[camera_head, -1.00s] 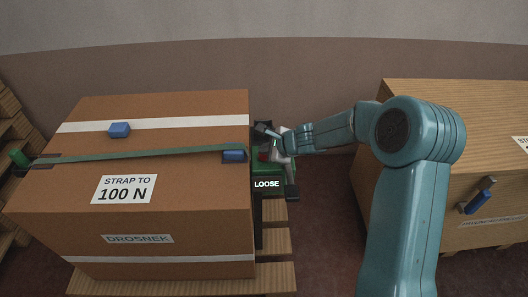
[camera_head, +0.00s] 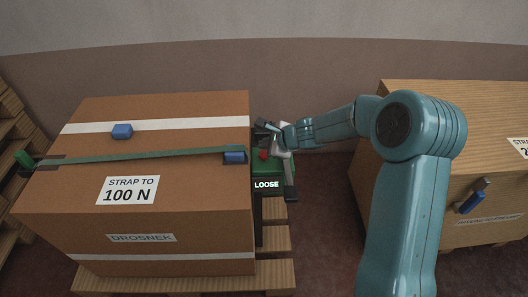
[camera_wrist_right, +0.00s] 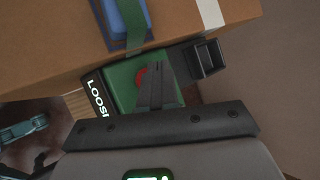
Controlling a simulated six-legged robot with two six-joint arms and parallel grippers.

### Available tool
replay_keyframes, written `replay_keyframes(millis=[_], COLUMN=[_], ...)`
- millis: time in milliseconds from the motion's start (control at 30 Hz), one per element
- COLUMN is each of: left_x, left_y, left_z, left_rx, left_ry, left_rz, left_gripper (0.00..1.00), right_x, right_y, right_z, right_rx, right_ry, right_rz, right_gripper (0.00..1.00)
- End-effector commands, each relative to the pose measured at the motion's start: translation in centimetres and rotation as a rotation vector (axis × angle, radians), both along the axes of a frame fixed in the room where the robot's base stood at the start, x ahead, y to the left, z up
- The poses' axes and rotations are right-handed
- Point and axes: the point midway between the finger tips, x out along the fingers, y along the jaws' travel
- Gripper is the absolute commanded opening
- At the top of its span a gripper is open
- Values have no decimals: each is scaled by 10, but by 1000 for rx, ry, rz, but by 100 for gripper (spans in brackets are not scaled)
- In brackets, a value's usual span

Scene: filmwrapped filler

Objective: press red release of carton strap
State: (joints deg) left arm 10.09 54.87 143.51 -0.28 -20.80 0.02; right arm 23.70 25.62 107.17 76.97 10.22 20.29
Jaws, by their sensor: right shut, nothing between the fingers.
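The red release (camera_head: 263,155) is a small red button on top of the green strap tensioner (camera_head: 259,167), beside the carton's right side. The tensioner's display (camera_head: 266,185) reads LOOSE. My right gripper (camera_head: 274,152) is shut and empty, its fingertips close at the red release. In the right wrist view the closed fingers partly cover the red release (camera_wrist_right: 142,77); I cannot tell if they touch it. The green strap (camera_head: 140,157) runs across the top of the brown carton (camera_head: 190,190), with a blue corner piece (camera_head: 235,154) under its right end. My left gripper is not identifiable.
A black open box-shaped part (camera_wrist_right: 208,58) sits beside the tensioner. The carton stands on a wooden pallet (camera_head: 190,277). A blue block (camera_head: 122,131) lies on the carton. A wooden crate (camera_head: 465,110) stands right, behind my arm. Dark floor lies between.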

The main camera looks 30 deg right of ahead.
Motion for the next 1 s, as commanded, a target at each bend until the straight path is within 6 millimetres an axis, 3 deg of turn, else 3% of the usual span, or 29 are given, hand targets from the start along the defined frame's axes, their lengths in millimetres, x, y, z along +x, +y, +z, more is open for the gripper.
replay_keyframes(millis=[100, 400, 1000], left_x=[0, 0, 0], left_y=[0, 0, 0], left_z=[16, 43, 41], left_rx=[0, 0, 0], left_ry=[0, 0, 0], left_rz=[0, 0, 0], left_gripper=[43, 43, 43], right_x=[0, 0, 0], right_y=[0, 0, 0], right_z=[18, 46, 44], right_rx=[-1, -1, 0], right_ry=[-1, -1, 0], right_rz=[0, 0, 0], right_gripper=[0, 0, 0])
